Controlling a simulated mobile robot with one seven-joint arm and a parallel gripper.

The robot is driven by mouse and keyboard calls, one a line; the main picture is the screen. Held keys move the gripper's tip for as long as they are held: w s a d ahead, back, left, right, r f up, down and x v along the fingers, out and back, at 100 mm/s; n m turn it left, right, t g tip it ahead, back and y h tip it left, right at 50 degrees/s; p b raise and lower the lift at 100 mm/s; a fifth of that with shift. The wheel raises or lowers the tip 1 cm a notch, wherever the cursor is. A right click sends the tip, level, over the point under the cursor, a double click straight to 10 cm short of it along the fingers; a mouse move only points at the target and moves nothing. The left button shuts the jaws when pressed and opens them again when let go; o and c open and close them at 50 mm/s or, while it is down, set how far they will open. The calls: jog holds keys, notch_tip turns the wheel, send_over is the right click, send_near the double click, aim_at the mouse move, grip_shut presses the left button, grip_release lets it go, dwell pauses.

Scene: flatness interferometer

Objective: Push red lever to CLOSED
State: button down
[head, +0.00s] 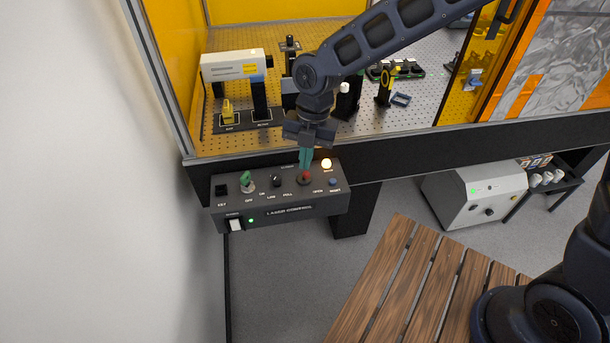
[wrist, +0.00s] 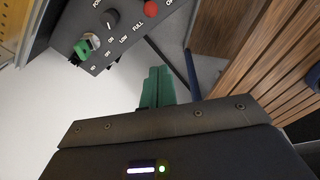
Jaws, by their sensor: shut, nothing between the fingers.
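The red lever (head: 305,178) stands on the sloped top of the black laser control box (head: 280,210), left of the OPEN label. Its red round top also shows at the upper edge of the wrist view (wrist: 151,8). I cannot read a CLOSED label or tell the lever's exact tilt. My gripper (head: 305,163) points down just above and behind the lever in the head view. Its green fingers are together and empty. In the wrist view the fingertips (wrist: 158,70) show a gap from the red top; whether they touch the lever lower down is unclear.
Behind stands the amber-walled optics enclosure (head: 178,60). A slatted wooden bench (head: 400,285) is in front on the right.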

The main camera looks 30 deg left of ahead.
aim_at(305, 177)
jog(key=shift+f, duration=0.1)
jog(key=f, duration=0.6)
jog(key=a+f, duration=0.1)
jog(key=f, duration=0.2)
jog(key=shift+w+f, duration=0.1)
jog(key=shift+w, duration=0.2)
jog(key=shift+w+a, duration=0.3)
jog(key=shift+w, duration=0.45)
